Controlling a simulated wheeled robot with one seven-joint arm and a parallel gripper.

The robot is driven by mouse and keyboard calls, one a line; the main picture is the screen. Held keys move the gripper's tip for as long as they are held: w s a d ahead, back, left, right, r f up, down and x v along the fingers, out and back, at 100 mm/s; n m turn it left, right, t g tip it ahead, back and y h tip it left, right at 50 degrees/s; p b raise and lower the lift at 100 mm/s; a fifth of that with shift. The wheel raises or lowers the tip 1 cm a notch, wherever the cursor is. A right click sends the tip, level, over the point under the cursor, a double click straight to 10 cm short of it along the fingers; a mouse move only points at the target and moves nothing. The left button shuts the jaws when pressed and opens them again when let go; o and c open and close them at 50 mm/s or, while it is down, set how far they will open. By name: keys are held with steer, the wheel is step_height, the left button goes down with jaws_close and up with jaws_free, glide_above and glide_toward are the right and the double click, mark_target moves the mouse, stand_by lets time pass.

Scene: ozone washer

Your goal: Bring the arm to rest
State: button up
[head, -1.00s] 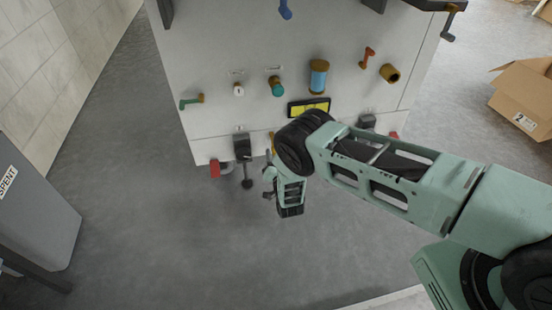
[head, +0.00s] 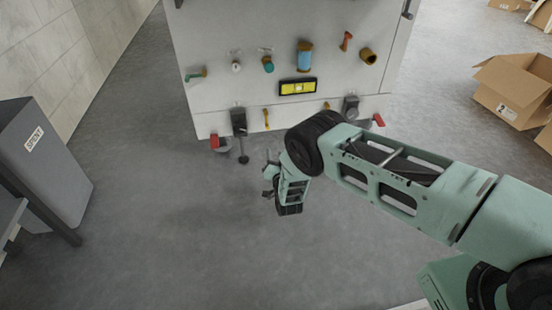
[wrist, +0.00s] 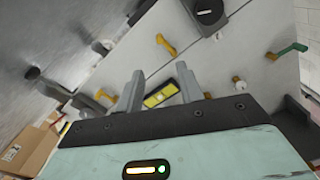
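My gripper (head: 271,176) hangs at the end of my bent arm, in front of the washer and apart from it. In the wrist view my gripper (wrist: 160,92) shows two grey fingers spread apart with nothing between them. The washer's white front panel (head: 220,99) stands beyond it, with a yellow-faced level (head: 298,87), a blue cylinder (head: 305,56), a teal knob (head: 268,64) and small coloured handles. The level also shows behind the fingers in the wrist view (wrist: 161,95).
A grey bin marked SPENT (head: 48,165) stands at the left by a tiled wall. Open cardboard boxes (head: 512,92) stand at the right. Red-pedalled casters (head: 217,143) sit under the washer. The grey floor between is clear.

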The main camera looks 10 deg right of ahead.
stand_by(0.3)
steer(key=a+r+n+g+y+p, duration=0.1)
steer(key=a+r+g+p, duration=0.2)
steer(key=r, duration=0.5)
steer(key=a+r+n+g+y, duration=0.1)
steer(key=a+r+g, duration=0.2)
steer(key=a+r, duration=0.4)
steer(key=s+a+r+n+g+y+p, duration=0.3)
steer(key=s+r+g, duration=0.2)
steer(key=s+r, duration=0.9)
steer(key=s+d+r+n+g+h+p, duration=0.1)
steer(key=s+r+n+g, duration=0.1)
steer(key=s+r, duration=0.5)
steer(key=s+d+r+n+g+p, duration=0.1)
steer(key=s+d+r+n+g, duration=0.2)
steer(key=s, duration=0.7)
steer(key=s+d+r+n+g+h+p, duration=0.1)
steer(key=s+d+r+n+h, duration=0.15)
steer(key=s+d, duration=0.4)
steer(key=s+d+r+n+g+h+p, duration=0.1)
steer(key=s+d+r, duration=0.25)
steer(key=s, duration=0.65)
step_height(320, 180, up, 38)
steer(key=a+p, duration=0.1)
steer(key=p, duration=3.6)
steer(key=shift+w, duration=0.3)
steer(key=shift+f, duration=0.1)
